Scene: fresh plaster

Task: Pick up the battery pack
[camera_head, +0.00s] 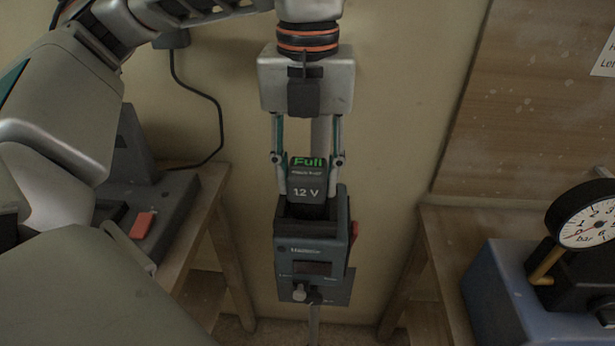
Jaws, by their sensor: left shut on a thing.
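The battery pack (308,188) is a dark block with green "Full" and white "1.2 V" lettering, in the middle of the head view. Its lower end is in or against the open top of a dark grey device (312,250) with a small display and knobs. My left gripper (309,164) comes down from above, its two fingers on either side of the battery pack's upper part, shut on it. The fingertips are partly hidden. My right gripper is out of view.
A wooden table on the left (212,190) bears a grey machine with a red switch (142,225). A wooden table on the right (445,225) bears a blue box (505,300) and a pressure gauge (590,222). A gap lies between the tables. A black cable (219,110) hangs on the wall.

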